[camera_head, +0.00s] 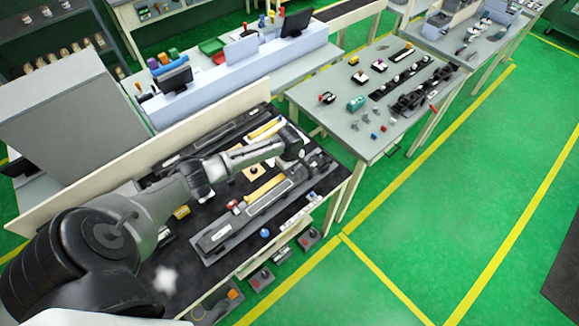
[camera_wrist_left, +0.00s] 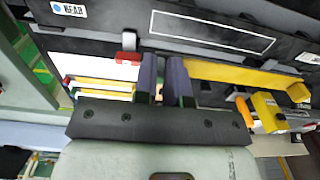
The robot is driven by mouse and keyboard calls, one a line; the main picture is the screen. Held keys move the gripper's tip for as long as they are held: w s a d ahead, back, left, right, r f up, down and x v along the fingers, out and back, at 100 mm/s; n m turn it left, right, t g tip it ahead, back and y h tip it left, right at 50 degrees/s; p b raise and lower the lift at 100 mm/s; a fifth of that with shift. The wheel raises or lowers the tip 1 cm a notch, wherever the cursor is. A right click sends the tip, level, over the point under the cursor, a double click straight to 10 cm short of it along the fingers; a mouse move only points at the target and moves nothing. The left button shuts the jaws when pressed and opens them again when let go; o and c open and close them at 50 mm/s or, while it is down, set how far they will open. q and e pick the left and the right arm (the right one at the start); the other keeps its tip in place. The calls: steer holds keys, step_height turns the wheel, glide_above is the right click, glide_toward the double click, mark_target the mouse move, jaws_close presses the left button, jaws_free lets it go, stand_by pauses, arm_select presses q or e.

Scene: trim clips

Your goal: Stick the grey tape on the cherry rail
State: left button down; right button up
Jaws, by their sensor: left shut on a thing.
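My left gripper (camera_wrist_left: 163,78) is in the wrist view, its two dark fingers close together. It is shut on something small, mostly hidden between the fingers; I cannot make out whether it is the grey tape. In the head view my left arm reaches over the dark bench, and its gripper is small near the bench's right end. Beyond the fingers in the wrist view lies a long dark fixture (camera_wrist_left: 200,55) with a white-outlined panel. A yellow bar (camera_wrist_left: 235,75) lies right of the fingers. I cannot pick out the cherry rail for certain. My right gripper is not in view.
A yellow block (camera_wrist_left: 267,113) is at lower right. A second table (camera_head: 335,130) with small parts stands to the right.

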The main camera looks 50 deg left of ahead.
arm_select(q)
steer(key=shift+r, duration=0.1)
steer(key=shift+d+r+p, duration=0.1)
steer(key=shift+p, duration=0.5)
steer(key=b, duration=0.3)
glide_above(290, 184)
steer(key=shift+f, duration=3.05)
steer(key=shift+f+b, duration=0.6)
steer(key=shift+f, duration=0.3)
steer(key=shift+p, duration=0.4)
steer(key=c, duration=1.1)
jaws_free()
steer(key=shift+r, duration=0.1)
